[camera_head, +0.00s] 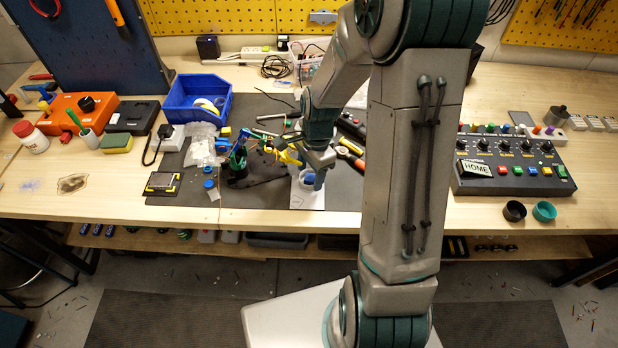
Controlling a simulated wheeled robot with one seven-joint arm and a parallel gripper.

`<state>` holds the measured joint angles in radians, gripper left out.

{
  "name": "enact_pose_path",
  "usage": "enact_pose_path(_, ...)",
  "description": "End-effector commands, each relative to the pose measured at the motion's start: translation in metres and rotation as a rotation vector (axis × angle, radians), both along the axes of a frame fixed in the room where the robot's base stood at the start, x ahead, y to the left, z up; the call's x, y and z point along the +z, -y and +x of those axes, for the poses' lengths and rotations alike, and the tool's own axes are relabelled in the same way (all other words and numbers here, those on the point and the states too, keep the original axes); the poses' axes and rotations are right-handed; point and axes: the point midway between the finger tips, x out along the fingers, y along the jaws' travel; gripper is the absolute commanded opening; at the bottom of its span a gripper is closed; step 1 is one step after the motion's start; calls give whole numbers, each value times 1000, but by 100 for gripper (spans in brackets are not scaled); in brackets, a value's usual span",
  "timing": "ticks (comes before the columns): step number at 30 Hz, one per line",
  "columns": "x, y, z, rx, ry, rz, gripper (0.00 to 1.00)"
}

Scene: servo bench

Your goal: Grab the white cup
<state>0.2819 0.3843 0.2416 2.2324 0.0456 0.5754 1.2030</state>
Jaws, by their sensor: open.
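My gripper (316,178) reaches down over the middle of the bench, above a white sheet (310,202). Its jaws are open, though the fingers look small and partly merge with what is below. A small pale, round, cup-like thing (304,186) with a bluish inside sits at the fingertips on the sheet. I cannot tell whether the fingers touch it, and the gripper partly hides it. Another small white cup-like holder (89,140) with a green-handled tool in it stands far left, well away from my gripper.
A small multicoloured robot arm model (240,160) and loose tools crowd the dark mat left of my gripper. A blue bin (197,99) stands behind. A control box (512,165), a black cup (514,211) and a teal cup (544,211) are at right. My arm hides the bench's centre right.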

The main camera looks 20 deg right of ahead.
Motion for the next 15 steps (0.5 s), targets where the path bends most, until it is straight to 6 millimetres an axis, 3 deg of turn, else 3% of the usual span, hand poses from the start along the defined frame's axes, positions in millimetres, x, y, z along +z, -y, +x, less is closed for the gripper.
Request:
enact_pose_path(10, -8, -1, 0, 2, 0, 0, 58)
enact_pose_path(14, -8, -1, 0, 1, 1, 0, 26)
enact_pose_path(15, -8, -1, 0, 1, 1, 0, 26)
